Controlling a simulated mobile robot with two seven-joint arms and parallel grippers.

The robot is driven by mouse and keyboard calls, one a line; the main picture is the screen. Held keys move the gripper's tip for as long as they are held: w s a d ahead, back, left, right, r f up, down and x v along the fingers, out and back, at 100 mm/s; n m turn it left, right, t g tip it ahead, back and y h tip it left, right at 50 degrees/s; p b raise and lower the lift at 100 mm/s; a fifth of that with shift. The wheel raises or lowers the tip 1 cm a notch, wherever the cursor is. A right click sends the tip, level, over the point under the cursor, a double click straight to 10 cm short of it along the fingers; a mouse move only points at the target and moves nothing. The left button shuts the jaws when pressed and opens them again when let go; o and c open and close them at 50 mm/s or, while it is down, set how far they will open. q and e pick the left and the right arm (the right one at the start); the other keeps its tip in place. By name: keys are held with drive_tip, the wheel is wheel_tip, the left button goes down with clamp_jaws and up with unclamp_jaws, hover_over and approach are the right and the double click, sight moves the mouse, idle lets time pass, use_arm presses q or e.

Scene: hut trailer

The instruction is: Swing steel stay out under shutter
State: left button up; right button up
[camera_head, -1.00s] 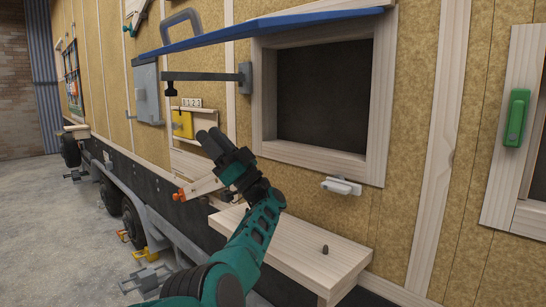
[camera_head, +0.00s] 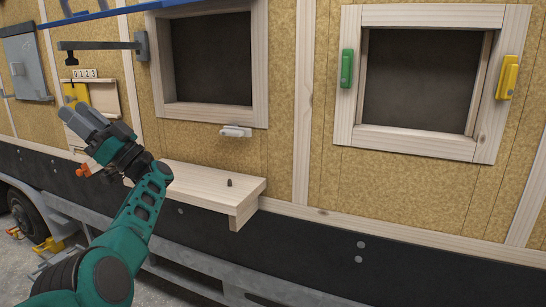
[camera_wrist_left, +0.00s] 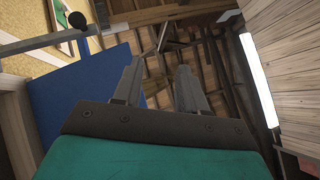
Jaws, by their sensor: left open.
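The steel stay (camera_head: 100,46) is a dark flat bar. It reaches left in the head view from a grey bracket (camera_head: 141,46) on the left side of the dark window, with a black knob hanging at its free end. The raised blue shutter (camera_head: 130,11) shows above it, cut off by the top edge. In the left wrist view the bar (camera_wrist_left: 35,42) and the blue shutter panel (camera_wrist_left: 88,100) are at the left. My left gripper (camera_head: 74,111) is open and empty, below the knob in the head view and apart from the stay. My right gripper is out of view.
A wooden shelf (camera_head: 195,183) with a small dark peg juts out below the window (camera_head: 212,55). A white latch (camera_head: 235,131) sits under the frame. A second window has green (camera_head: 347,68) and yellow (camera_head: 507,77) handles.

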use_arm(q)
drive_tip(key=s+d+f+m+t+h+p, duration=0.1)
drive_tip(key=d+f+m+t+h, duration=0.2)
drive_tip(key=f+m+t+h, duration=0.95)
drive_tip(key=s+d+f+m+t+h+p, duration=0.1)
drive_tip(key=s+d+f+m+t+h, duration=0.15)
drive_tip(key=f+m+t+h, duration=1)
drive_tip(key=s+d+f+n+g+h, duration=0.1)
drive_tip(key=s+d+f+g, duration=0.3)
drive_tip(key=s+f, duration=0.3)
drive_tip(key=s+d+f+n+g+h+p, duration=0.1)
drive_tip(key=s+d+f+g, duration=0.4)
drive_tip(key=s, duration=0.6)
drive_tip(key=s+d+f+n+g+h+p, duration=0.1)
drive_tip(key=s+d+f+g, duration=0.3)
drive_tip(key=s+f, duration=0.5)
drive_tip(key=shift+s+d+f+n+g+h, duration=0.35)
drive_tip(key=shift+d+n+h, duration=0.2)
drive_tip(key=shift+d, duration=0.4)
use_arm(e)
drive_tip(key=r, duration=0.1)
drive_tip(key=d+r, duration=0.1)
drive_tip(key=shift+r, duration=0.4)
use_arm(q)
drive_tip(key=shift+r, duration=0.1)
